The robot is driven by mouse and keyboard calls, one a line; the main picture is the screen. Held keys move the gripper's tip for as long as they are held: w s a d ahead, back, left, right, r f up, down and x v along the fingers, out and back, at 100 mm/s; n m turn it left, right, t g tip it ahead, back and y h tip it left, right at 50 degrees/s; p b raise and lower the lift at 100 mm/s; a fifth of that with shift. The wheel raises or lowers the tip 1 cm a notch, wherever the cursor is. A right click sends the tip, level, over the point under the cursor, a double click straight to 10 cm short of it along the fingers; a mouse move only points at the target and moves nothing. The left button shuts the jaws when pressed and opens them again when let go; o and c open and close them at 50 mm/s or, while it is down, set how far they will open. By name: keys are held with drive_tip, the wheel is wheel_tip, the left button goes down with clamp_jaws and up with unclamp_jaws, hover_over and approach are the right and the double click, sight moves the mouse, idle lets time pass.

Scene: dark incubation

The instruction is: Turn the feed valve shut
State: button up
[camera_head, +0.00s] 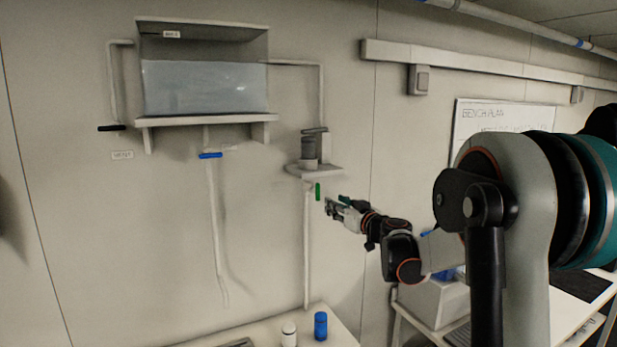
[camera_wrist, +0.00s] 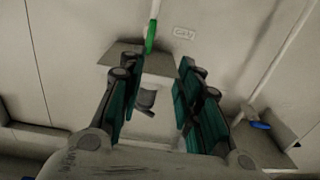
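A green valve handle (camera_head: 318,191) sits on the white pipe below the small wall shelf, standing upright. It also shows in the wrist view (camera_wrist: 150,37), beyond the gap between my fingers. A blue valve handle (camera_head: 210,155) lies level across the pipe under the tank; a blue handle (camera_wrist: 260,125) is at the right of the wrist view. A black handle (camera_head: 111,128) is at the left pipe's end. I cannot read which one is the feed valve. My gripper (camera_head: 335,207) is open and empty, just right of the green handle and apart from it in the picture.
A water tank (camera_head: 205,88) stands on a wall shelf (camera_head: 207,121). A grey vessel (camera_head: 309,150) stands on the small shelf (camera_head: 315,170) above the green handle. A white bottle (camera_head: 289,334) and a blue bottle (camera_head: 321,326) stand on the table below.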

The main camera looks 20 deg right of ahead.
sight(319, 191)
drive_tip(key=shift+h, duration=0.3)
drive_tip(key=w, duration=0.4)
drive_tip(key=w+p, duration=0.1)
drive_tip(key=w, duration=0.4)
drive_tip(key=w+d+p, duration=0.1)
drive_tip(key=w, duration=0.4)
drive_tip(key=shift+r, duration=0.1)
drive_tip(key=shift+c, duration=0.6)
clamp_jaws()
